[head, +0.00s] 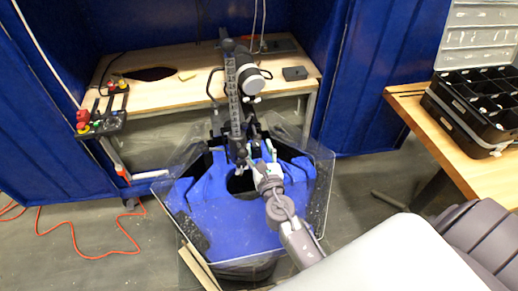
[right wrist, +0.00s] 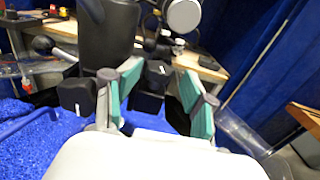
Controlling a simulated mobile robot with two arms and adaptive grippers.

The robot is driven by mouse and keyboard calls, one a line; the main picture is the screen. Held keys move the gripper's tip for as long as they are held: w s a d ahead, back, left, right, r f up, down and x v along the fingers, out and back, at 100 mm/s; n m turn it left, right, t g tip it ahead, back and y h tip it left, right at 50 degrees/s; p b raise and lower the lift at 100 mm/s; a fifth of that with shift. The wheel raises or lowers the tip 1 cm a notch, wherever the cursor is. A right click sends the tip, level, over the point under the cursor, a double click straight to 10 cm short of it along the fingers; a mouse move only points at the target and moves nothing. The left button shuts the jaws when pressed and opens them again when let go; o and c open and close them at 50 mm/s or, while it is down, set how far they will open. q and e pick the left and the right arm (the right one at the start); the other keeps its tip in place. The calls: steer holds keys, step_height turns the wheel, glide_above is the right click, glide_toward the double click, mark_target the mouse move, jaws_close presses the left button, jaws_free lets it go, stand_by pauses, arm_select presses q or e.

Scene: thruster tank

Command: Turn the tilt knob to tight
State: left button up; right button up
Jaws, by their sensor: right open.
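A black thruster mount (head: 235,100) with a ruler-like scale stands upright at the tank. It shows as a dark body (right wrist: 108,35) in the right wrist view. Two black knobs with white marks show there: one (right wrist: 157,74) lies between and beyond my fingertips, the other (right wrist: 77,95) lies left of the left finger. I cannot tell from labels which one is the tilt knob. My right gripper (head: 260,158) is open beside the mount's lower part; its green-padded fingers (right wrist: 161,78) have nothing between them. My left gripper is not in view.
The clear-walled tank (head: 322,185) has a blue inside. A wooden bench (head: 160,92) stands behind it, with a red-button control box (head: 95,122) at left. A black organizer case (head: 470,115) sits on the right table. An orange cable (head: 75,238) lies on the floor.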

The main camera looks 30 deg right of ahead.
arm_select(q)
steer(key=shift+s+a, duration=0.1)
arm_select(e)
steer(key=shift+a, duration=0.15)
steer(key=v, duration=0.8)
